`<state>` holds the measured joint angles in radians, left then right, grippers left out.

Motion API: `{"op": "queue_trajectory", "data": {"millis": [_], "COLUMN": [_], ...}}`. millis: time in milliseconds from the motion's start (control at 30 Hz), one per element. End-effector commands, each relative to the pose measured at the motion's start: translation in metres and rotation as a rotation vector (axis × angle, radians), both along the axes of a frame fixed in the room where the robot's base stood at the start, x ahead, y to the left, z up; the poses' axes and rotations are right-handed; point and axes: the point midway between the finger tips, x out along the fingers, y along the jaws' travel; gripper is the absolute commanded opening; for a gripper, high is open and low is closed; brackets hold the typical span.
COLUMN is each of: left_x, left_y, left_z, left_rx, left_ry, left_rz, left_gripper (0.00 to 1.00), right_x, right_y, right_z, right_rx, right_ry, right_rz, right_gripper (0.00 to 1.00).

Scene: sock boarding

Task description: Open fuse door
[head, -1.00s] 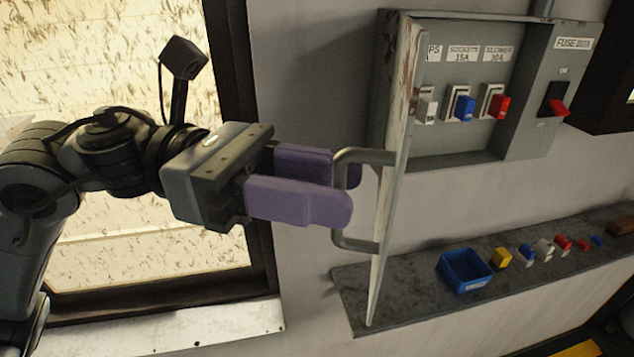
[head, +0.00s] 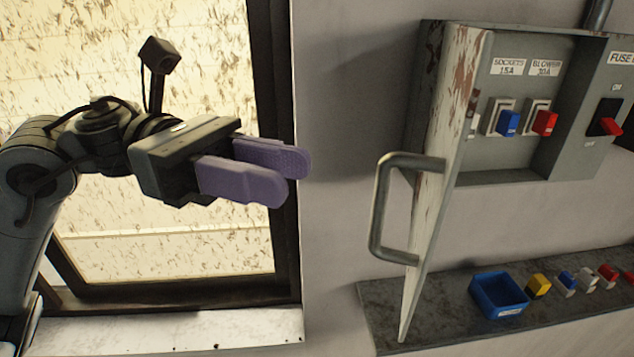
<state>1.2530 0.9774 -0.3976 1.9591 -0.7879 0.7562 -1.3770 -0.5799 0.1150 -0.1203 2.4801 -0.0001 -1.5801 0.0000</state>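The fuse box (head: 575,160) is a grey metal case on the wall at the upper right. Its fuse door (head: 447,150) stands swung open, seen nearly edge-on, with rust patches. The door's grey bar handle (head: 382,210) faces left. My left gripper (head: 275,175) is to the left of the handle, clear of it. Its two purple fingers are apart with nothing between them. Inside the box a blue fuse (head: 508,123) and a red fuse (head: 545,122) show, and a red switch lever (head: 610,127) is at the right. The door hides the box's left part. My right gripper is not in view.
A shelf (head: 450,330) under the box holds a blue bin (head: 498,295), a yellow block (head: 538,285) and several small coloured fuses. A bright window (head: 170,240) is behind my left arm. The wall between gripper and handle is free.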

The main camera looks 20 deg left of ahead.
Motion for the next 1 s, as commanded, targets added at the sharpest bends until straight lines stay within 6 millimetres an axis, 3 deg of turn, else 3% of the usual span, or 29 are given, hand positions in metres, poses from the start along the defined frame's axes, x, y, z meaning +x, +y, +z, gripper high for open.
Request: {"op": "queue_trajectory", "data": {"millis": [100, 300, 767, 867, 1000], "left_x": [0.001, 0.001, 0.001, 0.004, 0.017], "left_y": [0.016, 0.029, 0.03, 0.03, 0.026], "left_z": [-0.001, 0.0, 0.0, -0.006, -0.035], "left_rx": [0.0, 0.0, 0.0, 0.001, -0.003], "left_ry": [0.001, 0.001, 0.001, 0.016, 0.092], "left_rz": [0.003, 0.001, 0.0, 0.0, -0.011], "left_gripper": [0.35, 0.35, 0.35, 0.35, 0.35], "right_x": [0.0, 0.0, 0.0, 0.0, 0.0], "right_y": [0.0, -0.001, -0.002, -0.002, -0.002], "right_z": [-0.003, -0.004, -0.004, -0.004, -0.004], "right_rx": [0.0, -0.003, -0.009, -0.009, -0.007], "right_ry": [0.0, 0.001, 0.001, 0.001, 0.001], "right_rz": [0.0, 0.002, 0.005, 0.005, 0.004], "right_gripper": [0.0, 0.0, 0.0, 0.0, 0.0]}}
